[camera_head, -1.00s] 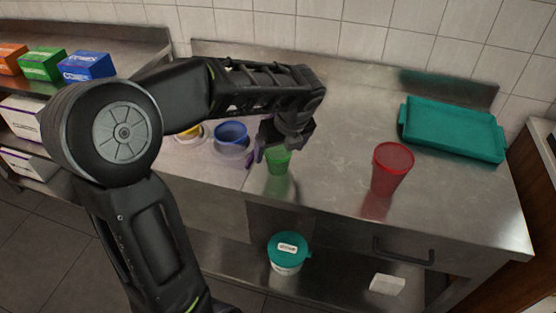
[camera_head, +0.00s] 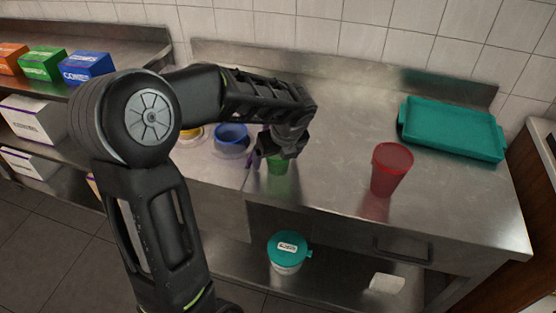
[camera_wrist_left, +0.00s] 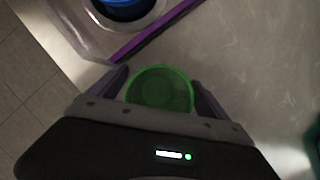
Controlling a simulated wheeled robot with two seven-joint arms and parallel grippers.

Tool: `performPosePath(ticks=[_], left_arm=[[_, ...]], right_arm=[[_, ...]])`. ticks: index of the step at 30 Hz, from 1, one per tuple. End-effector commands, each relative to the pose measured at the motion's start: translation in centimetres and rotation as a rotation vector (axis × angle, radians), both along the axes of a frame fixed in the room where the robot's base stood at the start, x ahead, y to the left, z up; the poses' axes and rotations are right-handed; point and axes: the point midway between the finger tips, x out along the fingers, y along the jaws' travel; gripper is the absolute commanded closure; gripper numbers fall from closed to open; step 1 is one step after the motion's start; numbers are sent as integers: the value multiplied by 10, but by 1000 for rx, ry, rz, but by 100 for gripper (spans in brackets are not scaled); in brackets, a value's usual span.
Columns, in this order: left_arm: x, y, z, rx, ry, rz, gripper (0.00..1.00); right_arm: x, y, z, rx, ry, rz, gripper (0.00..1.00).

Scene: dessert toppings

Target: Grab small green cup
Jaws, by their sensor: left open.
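The small green cup (camera_head: 278,165) stands upright on the steel counter near its front edge, partly hidden behind my left gripper in the head view. My left gripper (camera_head: 268,164) is down at the cup with its jaws open. In the left wrist view the round green cup (camera_wrist_left: 162,88) shows from above, between the two fingers of the gripper (camera_wrist_left: 160,90), one on each side. I cannot tell whether either finger touches it. My right gripper is not in view.
A red cup (camera_head: 390,169) stands to the right. A teal tray (camera_head: 452,130) lies at the back right. The counter between green and red cups is clear.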

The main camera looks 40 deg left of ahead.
Motion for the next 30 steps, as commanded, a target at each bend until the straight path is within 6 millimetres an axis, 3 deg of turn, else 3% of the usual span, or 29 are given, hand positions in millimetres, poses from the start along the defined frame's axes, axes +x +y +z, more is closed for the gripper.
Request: performPosePath(ticks=[5, 27, 30], left_arm=[[0, 0, 0, 0, 0, 0, 13], [0, 0, 0, 0, 0, 0, 74], [0, 0, 0, 0, 0, 0, 75]], right_arm=[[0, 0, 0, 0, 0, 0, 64], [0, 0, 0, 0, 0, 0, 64], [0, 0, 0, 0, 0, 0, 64]])
